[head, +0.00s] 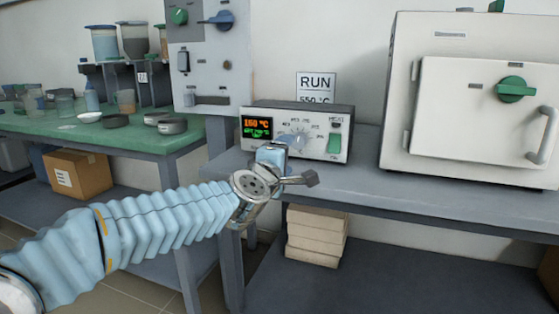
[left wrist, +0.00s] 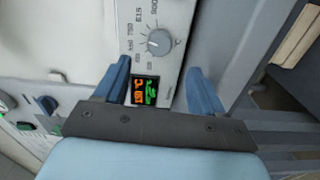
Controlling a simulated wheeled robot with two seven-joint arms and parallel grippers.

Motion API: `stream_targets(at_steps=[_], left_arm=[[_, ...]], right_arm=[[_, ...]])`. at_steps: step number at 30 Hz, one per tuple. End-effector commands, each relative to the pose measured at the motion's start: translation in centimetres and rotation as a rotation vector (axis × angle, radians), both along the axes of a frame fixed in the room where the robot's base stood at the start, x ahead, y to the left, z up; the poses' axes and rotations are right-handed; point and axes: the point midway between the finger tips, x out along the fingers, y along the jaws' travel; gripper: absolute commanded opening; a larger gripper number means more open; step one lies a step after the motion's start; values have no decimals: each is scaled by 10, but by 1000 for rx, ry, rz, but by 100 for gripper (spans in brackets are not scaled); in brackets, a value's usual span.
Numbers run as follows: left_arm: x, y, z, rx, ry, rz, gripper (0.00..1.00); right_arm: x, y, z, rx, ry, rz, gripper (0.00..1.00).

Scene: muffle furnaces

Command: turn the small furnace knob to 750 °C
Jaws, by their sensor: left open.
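The small furnace control box (head: 262,117) is pale grey and stands on the grey bench. Its round grey knob (head: 299,141) has a printed temperature scale and is partly hidden by my gripper in the head view. In the left wrist view the whole knob (left wrist: 160,42) shows, beyond the fingertips. A display (head: 256,127) with orange and green characters is left of the knob; its orange line looks like 150 °C. My left gripper (left wrist: 158,68) is open and empty, its blue fingers apart, facing the panel. It also shows in front of the box in the head view (head: 275,150). My right gripper is not in view.
A large white furnace (head: 455,100) stands right; a tall grey panel (head: 212,65) stands left. Bare bench (head: 440,203) lies front right.

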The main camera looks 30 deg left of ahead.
Motion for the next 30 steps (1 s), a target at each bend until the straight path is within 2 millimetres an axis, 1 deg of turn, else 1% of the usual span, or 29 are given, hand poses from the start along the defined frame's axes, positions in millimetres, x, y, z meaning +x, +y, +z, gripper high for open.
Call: stream_targets(at_steps=[1,3,6,9,30], left_arm=[[-11,-2,2,-1,-1,2,69],[-22,-4,2,0,-1,1,69],[-33,-7,0,0,1,1,69],[-39,-9,0,1,1,1,69],[-40,-9,0,0,1,0,69]], right_arm=[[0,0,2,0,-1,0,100],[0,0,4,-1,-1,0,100],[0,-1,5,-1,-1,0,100],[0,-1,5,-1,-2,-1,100],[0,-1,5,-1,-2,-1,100]])
